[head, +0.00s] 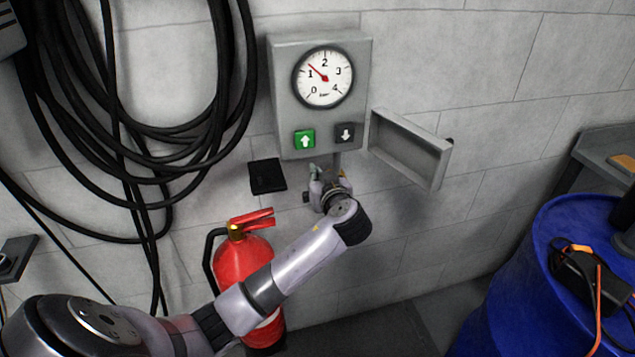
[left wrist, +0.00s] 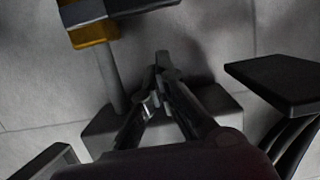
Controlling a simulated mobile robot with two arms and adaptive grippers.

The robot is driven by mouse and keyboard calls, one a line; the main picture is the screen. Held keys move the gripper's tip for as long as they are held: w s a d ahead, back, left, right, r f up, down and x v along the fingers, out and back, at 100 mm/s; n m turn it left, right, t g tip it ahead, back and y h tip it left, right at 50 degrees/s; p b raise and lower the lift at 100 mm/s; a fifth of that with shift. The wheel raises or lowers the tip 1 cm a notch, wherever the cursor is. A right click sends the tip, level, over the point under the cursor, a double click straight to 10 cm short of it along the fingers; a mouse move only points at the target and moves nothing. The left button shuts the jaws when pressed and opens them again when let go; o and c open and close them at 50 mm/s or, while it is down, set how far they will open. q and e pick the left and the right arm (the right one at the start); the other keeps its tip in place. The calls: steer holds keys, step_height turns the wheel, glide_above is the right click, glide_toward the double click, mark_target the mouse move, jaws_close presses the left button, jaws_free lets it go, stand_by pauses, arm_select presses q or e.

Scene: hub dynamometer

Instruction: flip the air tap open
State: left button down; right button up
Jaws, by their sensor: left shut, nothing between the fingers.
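My left gripper (head: 322,178) is raised to the wall just below the grey gauge box (head: 320,145). The left wrist view shows its dark fingers closed together at their tips (left wrist: 162,62), with nothing between them. I cannot clearly make out the air tap. In the head view, my gripper and wrist cover most of the spot under the box. In the left wrist view, a grey pipe (left wrist: 110,75) and a black and yellow part (left wrist: 92,32) stand left of the fingertips, apart from them; I cannot tell whether these belong to the tap.
The box carries a round dial (head: 323,77), a green up button (head: 304,139) and a dark down button (head: 345,132). A red fire extinguisher (head: 243,262), black hoses (head: 110,130) and a blue drum (head: 530,290) stand around.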

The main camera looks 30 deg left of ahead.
arm_select(q)
steer(key=shift+s+d+f, duration=0.1)
steer(key=shift+d+f, duration=0.05)
steer(key=shift+f, duration=1.45)
arm_select(e)
steer(key=shift+s+a+r, duration=0.1)
steer(key=shift+s+r, duration=0.1)
steer(key=shift+s, duration=0.3)
steer(key=shift+f, duration=0.1)
arm_select(q)
steer(key=shift+s+f, duration=0.1)
steer(key=shift+f, duration=0.1)
arm_select(e)
steer(key=shift+f, duration=0.25)
